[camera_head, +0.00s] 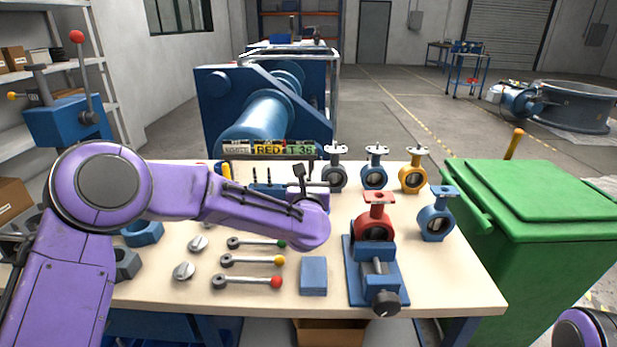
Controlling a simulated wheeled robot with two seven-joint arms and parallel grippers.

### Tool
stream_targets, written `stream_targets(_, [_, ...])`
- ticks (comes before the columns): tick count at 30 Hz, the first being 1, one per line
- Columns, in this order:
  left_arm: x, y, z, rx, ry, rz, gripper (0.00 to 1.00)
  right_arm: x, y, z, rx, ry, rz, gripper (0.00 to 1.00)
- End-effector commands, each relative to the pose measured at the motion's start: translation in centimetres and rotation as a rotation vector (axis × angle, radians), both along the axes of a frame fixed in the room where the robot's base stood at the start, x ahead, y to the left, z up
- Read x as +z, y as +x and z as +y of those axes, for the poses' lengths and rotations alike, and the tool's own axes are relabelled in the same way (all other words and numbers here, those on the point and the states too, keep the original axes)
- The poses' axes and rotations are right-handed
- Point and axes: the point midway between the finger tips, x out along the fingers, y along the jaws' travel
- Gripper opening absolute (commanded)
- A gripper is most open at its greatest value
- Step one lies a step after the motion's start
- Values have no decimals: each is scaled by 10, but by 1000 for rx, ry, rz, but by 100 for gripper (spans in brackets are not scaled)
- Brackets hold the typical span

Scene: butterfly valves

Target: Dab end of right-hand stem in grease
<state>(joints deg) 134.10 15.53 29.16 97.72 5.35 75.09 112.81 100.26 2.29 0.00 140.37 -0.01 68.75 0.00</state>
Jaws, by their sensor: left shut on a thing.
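My left gripper (302,184) is beyond the end of my purple left arm, over the back middle of the bench, and mostly hidden by the wrist. It is shut on a small dark thing that shows only in part; I cannot tell whether it is a stem. Just left of it, slim dark upright pieces, which look like stems, stand in a low blue rack (262,187), partly behind my forearm. I cannot make out a grease pot for certain. A plain blue block (313,275) lies at the bench front. My right gripper is out of view.
A red valve body (374,214) sits at a blue vise (378,272). Grey, blue and yellow valve bodies stand behind and beside it. Levers with green, yellow and red (276,282) knobs lie in front of my arm. A green bin (545,230) stands right of the bench (460,290).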

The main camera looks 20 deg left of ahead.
Motion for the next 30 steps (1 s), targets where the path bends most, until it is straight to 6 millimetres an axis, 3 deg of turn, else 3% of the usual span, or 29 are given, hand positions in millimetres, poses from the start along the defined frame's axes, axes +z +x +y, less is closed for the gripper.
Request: stream_targets(30, [-6,0,0,1,-1,0,0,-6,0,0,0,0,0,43])
